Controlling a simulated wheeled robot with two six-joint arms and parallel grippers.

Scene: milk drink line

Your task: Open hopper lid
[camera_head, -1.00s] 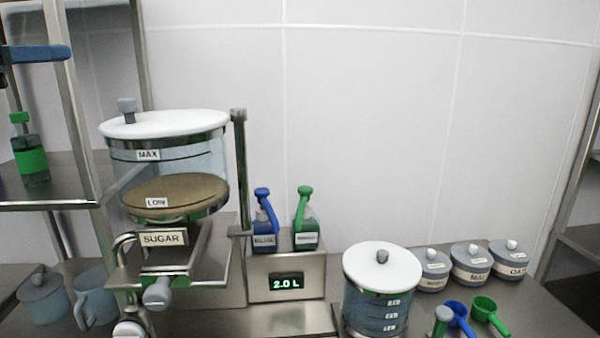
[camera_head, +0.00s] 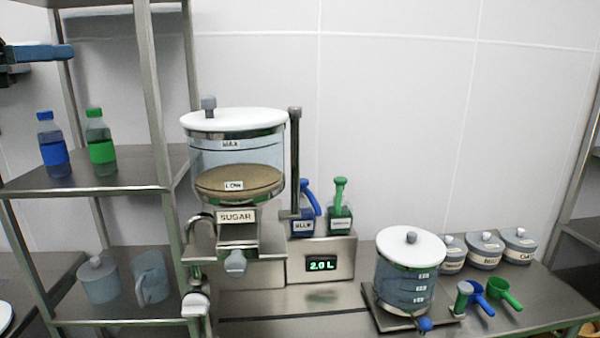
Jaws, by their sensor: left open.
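The sugar hopper (camera_head: 210,158) is a clear round vessel with MAX and LOW marks, a SUGAR label and brown contents near the LOW mark. Its white lid (camera_head: 245,121) lies flat and closed on top. A grey knob (camera_head: 208,105) stands at the lid's left edge. My left gripper (camera_head: 68,52) is at the upper left edge of the view, blue-tipped, open and empty. It is well to the left of the hopper and apart from it. My right gripper is out of view.
A metal shelf (camera_head: 120,172) with blue (camera_head: 53,157) and green (camera_head: 101,152) bottles stands left of the hopper; its post (camera_head: 152,90) rises between my left gripper and the lid. A dark upright post (camera_head: 295,150) is right of the hopper. A lidded tank (camera_head: 392,282) stands further right.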

